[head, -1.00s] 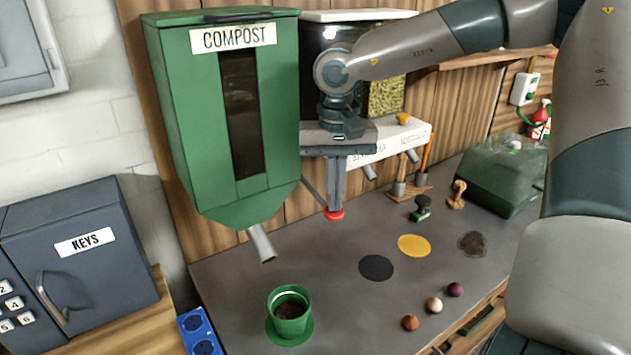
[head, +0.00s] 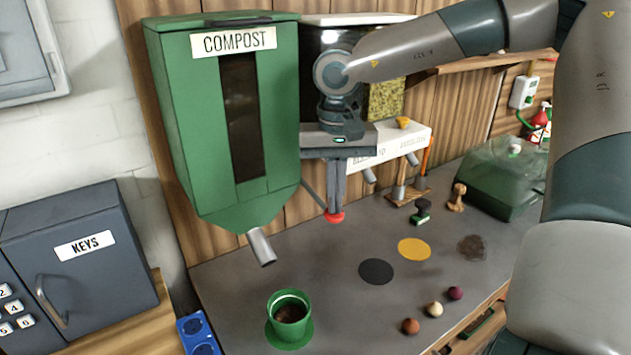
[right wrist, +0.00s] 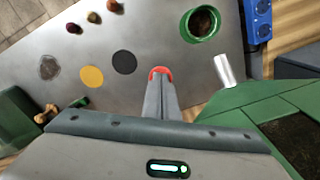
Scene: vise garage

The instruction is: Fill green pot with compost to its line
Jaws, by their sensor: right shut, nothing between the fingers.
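The green pot (head: 290,313) stands upright on a green round mat (head: 291,334) on the bench, with dark compost inside and a pale line around its inner wall. It also shows in the right wrist view (right wrist: 203,22). The green compost dispenser (head: 171,115) hangs on the wall, its metal spout (head: 262,248) above and left of the pot. My left gripper is not in view.
Black (head: 376,271) and yellow (head: 414,249) discs lie on the grey bench. Several small balls lie near the front edge. Stamps and a green clear-lidded box (head: 502,178) stand at the right. A blue socket block (head: 198,334) and a keys safe (head: 77,265) are at the left.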

